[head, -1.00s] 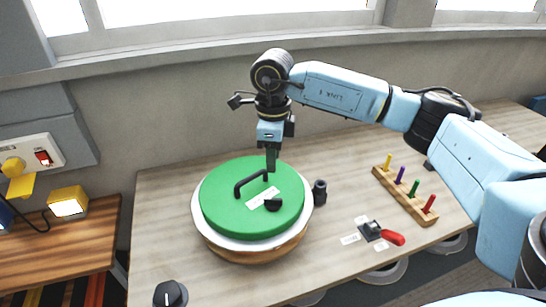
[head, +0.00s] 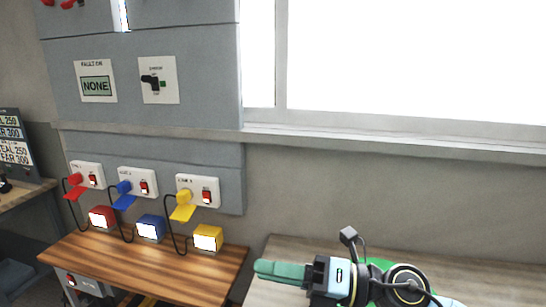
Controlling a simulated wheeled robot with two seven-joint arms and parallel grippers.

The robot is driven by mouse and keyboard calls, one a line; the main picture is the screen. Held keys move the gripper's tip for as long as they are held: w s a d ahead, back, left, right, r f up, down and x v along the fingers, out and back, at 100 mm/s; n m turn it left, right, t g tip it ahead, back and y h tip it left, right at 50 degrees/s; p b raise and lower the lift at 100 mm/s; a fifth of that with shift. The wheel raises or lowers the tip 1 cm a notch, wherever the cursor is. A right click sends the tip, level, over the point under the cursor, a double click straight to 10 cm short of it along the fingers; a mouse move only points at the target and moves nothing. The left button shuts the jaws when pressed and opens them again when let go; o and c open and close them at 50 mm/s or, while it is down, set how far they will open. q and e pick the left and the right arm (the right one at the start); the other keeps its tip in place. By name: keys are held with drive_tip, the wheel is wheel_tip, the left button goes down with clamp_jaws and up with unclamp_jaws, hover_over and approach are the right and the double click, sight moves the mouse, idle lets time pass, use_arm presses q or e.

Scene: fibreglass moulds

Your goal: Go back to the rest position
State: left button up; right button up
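My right gripper (head: 262,270) is at the lower middle of the head view, pointing left above the pale table (head: 283,250). Its teal fingers overlap from this side, so their gap is hidden. No object shows at its tips. Part of the green round lid (head: 407,268) shows behind my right arm, mostly covered by it. My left gripper is not in view.
A brown wooden table (head: 170,277) stands at left with red (head: 101,218), blue (head: 150,229) and yellow (head: 208,238) boxes cabled to wall switches. A grey panel (head: 200,110) hangs above, its display reading NONE. A window (head: 410,65) fills the upper right.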

drive_tip(key=w+d+r+m+t+h, duration=0.1)
drive_tip(key=w+d+m+t+h, duration=0.2)
drive_tip(key=m+t, duration=0.6)
drive_tip(key=w+d+m+t+h, duration=0.1)
drive_tip(key=d+m+t+h, duration=0.5)
drive_tip(key=m, duration=0.6)
drive_tip(key=s+d+f+m+g+h, duration=0.4)
drive_tip(key=d+f+m+h, duration=0.55)
drive_tip(key=f+m, duration=0.45)
drive_tip(key=s+d+f+m+g, duration=0.2)
drive_tip(key=s+f+g, duration=0.4)
drive_tip(key=s, duration=0.4)
drive_tip(key=s+d+f+m+g, duration=0.1)
drive_tip(key=s+f+m+g, duration=0.1)
drive_tip(key=s+f+g, duration=0.5)
drive_tip(key=s+f+t+b, duration=0.1)
drive_tip(key=s+f, duration=0.2)
drive_tip(key=f, duration=1.1)
drive_tip(key=s+f+b, duration=0.1)
drive_tip(key=s+f, duration=0.1)
drive_tip(key=f, duration=1.2)
drive_tip(key=s+d+f+g, duration=0.1)
drive_tip(key=s+d+f, duration=0.2)
drive_tip(key=s+f, duration=1.2)
drive_tip(key=shift+s+n+b, duration=0.3)
drive_tip(key=shift+s+b, duration=0.05)
drive_tip(key=shift+s, duration=0.2)
